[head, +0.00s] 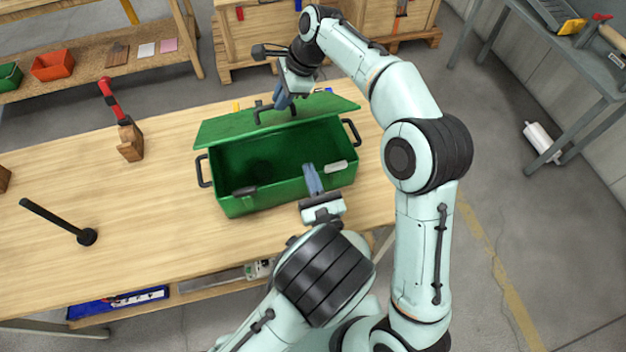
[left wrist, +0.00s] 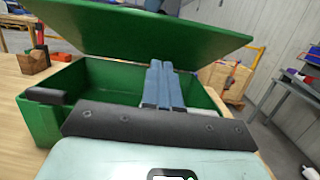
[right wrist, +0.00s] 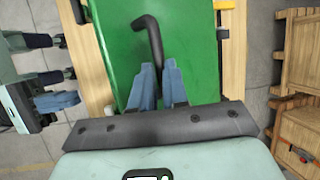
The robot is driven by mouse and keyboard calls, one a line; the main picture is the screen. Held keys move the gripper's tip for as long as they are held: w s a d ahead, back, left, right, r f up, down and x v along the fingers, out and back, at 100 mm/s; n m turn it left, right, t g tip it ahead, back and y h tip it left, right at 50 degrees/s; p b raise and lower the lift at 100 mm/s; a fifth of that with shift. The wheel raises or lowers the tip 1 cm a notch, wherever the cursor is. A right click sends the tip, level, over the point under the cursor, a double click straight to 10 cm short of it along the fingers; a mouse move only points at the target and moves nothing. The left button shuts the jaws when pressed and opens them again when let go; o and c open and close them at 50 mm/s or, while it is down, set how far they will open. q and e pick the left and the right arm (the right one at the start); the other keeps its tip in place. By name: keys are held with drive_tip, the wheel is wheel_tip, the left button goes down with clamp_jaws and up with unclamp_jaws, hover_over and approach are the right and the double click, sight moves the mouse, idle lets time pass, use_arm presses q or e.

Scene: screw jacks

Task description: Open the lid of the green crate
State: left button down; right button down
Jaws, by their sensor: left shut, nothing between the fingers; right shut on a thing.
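The green crate (head: 280,178) stands on the wooden table with its lid (head: 225,128) raised and tilted up along the far side. Its dark inside shows and looks empty. My right gripper (head: 281,100) is at the lid, shut on the black lid handle (head: 262,112); in the right wrist view the bent handle (right wrist: 150,38) runs down to the blue fingers. My left gripper (head: 313,178) is shut and empty, its blue fingers over the crate's near side. In the left wrist view the raised lid (left wrist: 140,30) slants above those fingers (left wrist: 160,85).
Shelves with bins are behind. The table's left middle is free.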

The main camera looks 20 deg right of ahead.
sight(295, 124)
drive_tip(key=shift+w, duration=0.1)
use_arm(q)
drive_tip(key=shift+w+a+r, duration=0.1)
drive_tip(key=shift+w+r, duration=0.6)
drive_tip(key=shift+w, duration=0.55)
drive_tip(key=shift+w+a+r, duration=0.1)
drive_tip(key=shift+w+r, duration=0.65)
drive_tip(key=shift+w, duration=0.55)
drive_tip(key=shift+w+a+r, duration=0.1)
drive_tip(key=shift+w+r, duration=0.6)
drive_tip(key=shift+w, duration=0.55)
